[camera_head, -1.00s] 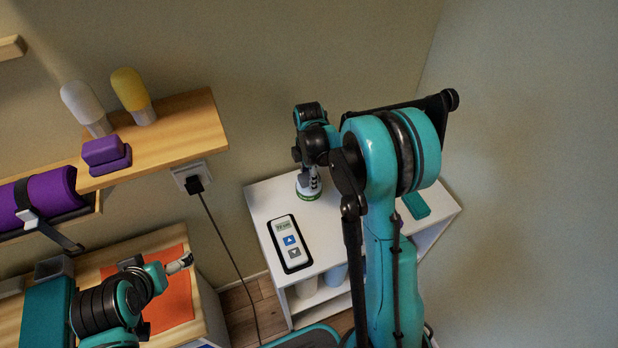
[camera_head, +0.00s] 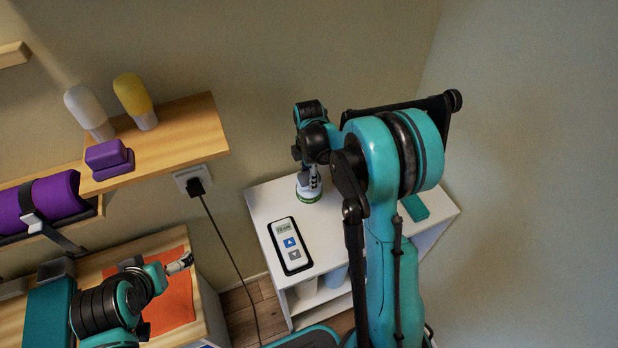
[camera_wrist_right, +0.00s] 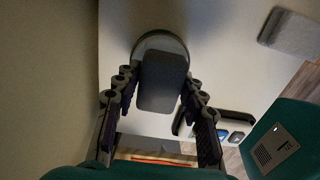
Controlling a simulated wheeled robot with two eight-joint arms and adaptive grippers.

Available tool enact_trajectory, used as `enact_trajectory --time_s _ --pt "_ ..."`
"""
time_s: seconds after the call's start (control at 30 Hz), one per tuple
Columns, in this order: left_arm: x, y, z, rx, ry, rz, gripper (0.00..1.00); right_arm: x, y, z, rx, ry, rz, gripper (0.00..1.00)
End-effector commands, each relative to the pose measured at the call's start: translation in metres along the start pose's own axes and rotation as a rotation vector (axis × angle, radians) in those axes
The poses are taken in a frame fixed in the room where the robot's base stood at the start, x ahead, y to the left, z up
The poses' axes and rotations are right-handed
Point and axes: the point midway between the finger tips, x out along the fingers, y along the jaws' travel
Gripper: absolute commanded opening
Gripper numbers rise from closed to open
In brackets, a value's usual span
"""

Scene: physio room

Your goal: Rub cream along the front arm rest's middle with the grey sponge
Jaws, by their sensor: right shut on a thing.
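My right gripper (camera_head: 314,178) is over the white shelf at a round white pot with a green band (camera_head: 308,193). In the right wrist view its fingers (camera_wrist_right: 160,100) are shut on a dark grey block, the grey sponge (camera_wrist_right: 163,82). The pot's round rim (camera_wrist_right: 158,38) shows behind the sponge; I cannot tell whether they touch. My left gripper (camera_head: 180,263) hangs over an orange mat at the lower left; its jaw state is unclear. A teal padded block (camera_head: 48,318) beside my left arm may be an arm rest; I cannot tell.
A white remote (camera_head: 290,246) lies on the white shelf (camera_head: 262,203), with a teal block (camera_head: 414,207) farther right. A grey rounded block (camera_wrist_right: 290,32) shows in the wrist view. A black cable (camera_head: 228,250) hangs from the wall socket. A wooden shelf (camera_head: 190,125) holds bottles and purple blocks.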

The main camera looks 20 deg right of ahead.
Motion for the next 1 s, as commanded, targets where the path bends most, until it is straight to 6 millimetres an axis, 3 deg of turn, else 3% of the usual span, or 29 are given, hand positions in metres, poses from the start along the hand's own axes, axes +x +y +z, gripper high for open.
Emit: enact_trajectory --time_s 0.53,1.0 --pt "-0.026 0.0 -0.019 0.0 0.0 0.0 1.0 -0.049 0.0 0.0 0.0 0.0 0.001 0.17" --pt "-0.027 0.0 -0.019 0.0 0.0 0.0 1.0 -0.051 0.0 0.0 0.0 0.0 0.001 0.17"
